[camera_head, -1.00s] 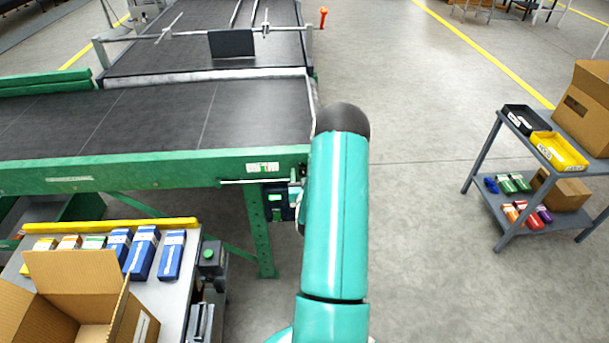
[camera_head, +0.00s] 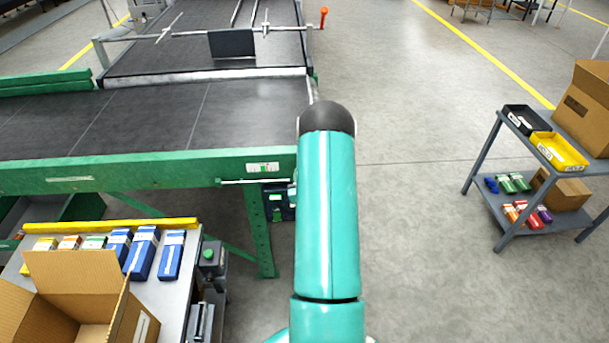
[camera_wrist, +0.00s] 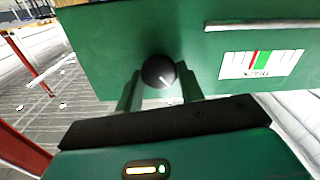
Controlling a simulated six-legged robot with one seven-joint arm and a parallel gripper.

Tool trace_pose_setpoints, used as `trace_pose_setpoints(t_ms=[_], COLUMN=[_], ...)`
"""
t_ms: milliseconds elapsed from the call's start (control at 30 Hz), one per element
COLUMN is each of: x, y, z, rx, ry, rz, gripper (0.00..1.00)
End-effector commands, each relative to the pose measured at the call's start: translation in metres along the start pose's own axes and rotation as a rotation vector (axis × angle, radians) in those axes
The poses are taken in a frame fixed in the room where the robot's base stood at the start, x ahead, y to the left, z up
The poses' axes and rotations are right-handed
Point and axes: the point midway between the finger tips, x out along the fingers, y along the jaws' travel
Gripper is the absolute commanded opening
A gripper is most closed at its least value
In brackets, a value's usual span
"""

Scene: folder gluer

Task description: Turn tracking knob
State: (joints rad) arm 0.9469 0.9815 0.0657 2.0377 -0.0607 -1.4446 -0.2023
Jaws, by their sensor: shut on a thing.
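The tracking knob (camera_wrist: 158,70) is a round black knob with a pale pointer line, on the face of a green machine beam (camera_wrist: 120,40) in the wrist view. Its line points toward the lower right. My gripper (camera_wrist: 159,80) has one finger on either side of the knob and is shut on it. To the right is a white scale label (camera_wrist: 262,63) with a green band and a red mark. In the head view my arm covers the knob and the gripper; the beam (camera_head: 120,172) shows left of the arm.
A grey table with blue boxes (camera_head: 142,253) and an open carton (camera_head: 75,295) stands at the lower left. A control box with a green button (camera_head: 209,255) is beside it. A grey cart with a yellow bin (camera_head: 560,152) stands at the right. The floor between is clear.

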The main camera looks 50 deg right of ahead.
Motion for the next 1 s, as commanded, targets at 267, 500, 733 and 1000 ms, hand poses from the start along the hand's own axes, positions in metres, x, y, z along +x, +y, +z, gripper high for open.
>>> trace_pose_setpoints(t_ms=[267, 500, 733, 1000], x=[-0.0002, -0.0002, -0.0002, -0.0002], y=[-0.0026, -0.0023, -0.0019, -0.0014], z=[-0.0003, -0.0002, -0.0001, 0.0001], rx=[-0.198, -0.333, -0.393, -0.401], ry=[0.001, 0.001, 0.001, 0.001], rz=[-0.003, -0.001, -0.001, 0.001], gripper=[0.15, 0.15, 0.15, 0.15])
